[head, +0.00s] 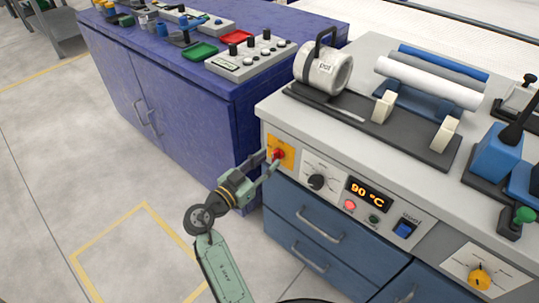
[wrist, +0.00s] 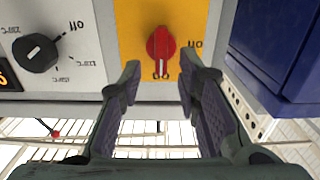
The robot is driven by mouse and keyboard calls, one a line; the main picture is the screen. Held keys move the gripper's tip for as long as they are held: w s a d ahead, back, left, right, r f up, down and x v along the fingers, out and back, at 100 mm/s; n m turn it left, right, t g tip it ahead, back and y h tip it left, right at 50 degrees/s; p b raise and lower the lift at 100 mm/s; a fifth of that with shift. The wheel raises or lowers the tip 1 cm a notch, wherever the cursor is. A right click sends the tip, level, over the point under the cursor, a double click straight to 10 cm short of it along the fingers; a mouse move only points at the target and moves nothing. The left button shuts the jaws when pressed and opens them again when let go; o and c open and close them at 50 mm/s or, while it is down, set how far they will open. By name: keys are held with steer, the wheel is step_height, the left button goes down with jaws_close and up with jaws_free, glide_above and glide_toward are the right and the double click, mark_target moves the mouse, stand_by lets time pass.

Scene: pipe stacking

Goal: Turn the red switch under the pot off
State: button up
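The red switch (head: 278,155) sits on a yellow plate (head: 289,147) at the left end of the front panel, under the pot (head: 318,72). In the wrist view, which is upside down, the red switch (wrist: 161,48) shows a pale line pointing down the picture, with an "on" label at its right. My gripper (head: 270,161) is at the switch. Its two fingers (wrist: 160,76) are apart, one on each side of the switch's lower end, with a gap on both sides. Whether the tips overlap the knob in depth is hard to tell.
Blue drawers with handles (head: 320,224) are below. A purple cabinet (head: 185,110) stands close at left. The floor in front is clear.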

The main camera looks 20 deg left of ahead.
steer(key=shift+x, duration=0.95)
jaws_close()
